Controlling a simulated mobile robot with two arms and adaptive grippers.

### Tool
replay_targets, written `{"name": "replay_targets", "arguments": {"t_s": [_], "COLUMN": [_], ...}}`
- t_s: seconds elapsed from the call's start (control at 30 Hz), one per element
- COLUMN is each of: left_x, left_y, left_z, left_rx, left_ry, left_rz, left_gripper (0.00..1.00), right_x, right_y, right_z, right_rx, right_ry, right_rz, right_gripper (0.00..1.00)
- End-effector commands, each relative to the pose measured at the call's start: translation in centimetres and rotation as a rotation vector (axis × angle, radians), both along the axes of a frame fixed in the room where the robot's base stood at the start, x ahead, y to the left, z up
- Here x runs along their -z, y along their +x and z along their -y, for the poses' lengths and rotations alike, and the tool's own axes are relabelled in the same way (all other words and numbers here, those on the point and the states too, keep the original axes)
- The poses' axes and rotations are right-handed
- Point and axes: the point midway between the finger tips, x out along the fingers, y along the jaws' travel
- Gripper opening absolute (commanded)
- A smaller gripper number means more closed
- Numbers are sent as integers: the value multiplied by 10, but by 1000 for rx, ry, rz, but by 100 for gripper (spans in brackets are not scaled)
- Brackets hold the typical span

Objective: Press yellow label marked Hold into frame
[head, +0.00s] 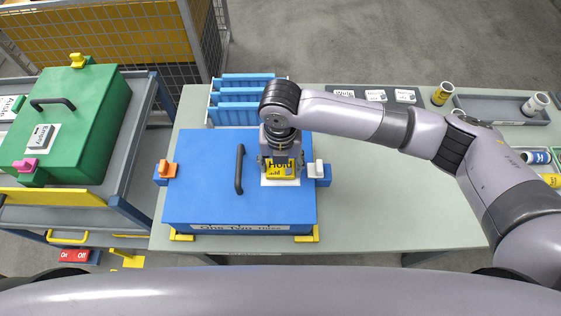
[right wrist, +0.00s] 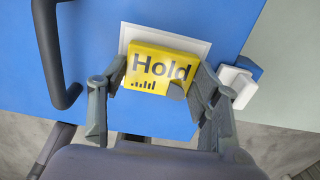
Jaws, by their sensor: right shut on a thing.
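The yellow label marked Hold (head: 281,171) is over the white frame (head: 266,183) on the blue lid in the head view. In the right wrist view the label (right wrist: 158,66) lies between the fingers of my right gripper (right wrist: 156,80), which is shut on it. The white frame (right wrist: 203,47) shows around the label's upper and left edges. The label looks slightly turned against the frame. I cannot tell whether it is seated or just above it. The gripper (head: 281,158) points down at the lid in the head view. My left gripper is not in view.
The blue box (head: 200,190) has a dark handle (head: 239,169), an orange latch (head: 165,170) and a white latch (head: 317,170). Blue racks (head: 240,95) stand behind it. A green box (head: 90,110) sits on a cart at left. Bare table (head: 400,200) lies to the right.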

Motion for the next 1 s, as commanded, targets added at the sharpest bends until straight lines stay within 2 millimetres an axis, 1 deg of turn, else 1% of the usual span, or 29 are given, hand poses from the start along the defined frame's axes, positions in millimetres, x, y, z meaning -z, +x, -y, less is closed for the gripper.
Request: {"name": "replay_targets", "arguments": {"t_s": [0.4,0.63,0.67,1.0], "left_x": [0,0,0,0], "left_y": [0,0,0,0], "left_z": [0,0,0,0], "left_rx": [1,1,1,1], "left_ry": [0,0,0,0], "left_rz": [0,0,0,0], "left_gripper": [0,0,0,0], "right_x": [8,8,8,8], "right_y": [0,0,0,0], "right_z": [0,0,0,0], "right_rx": [1,0,0,0], "right_ry": [-1,0,0,0], "right_rz": [0,0,0,0], "right_gripper": [34,34,59,81]}}
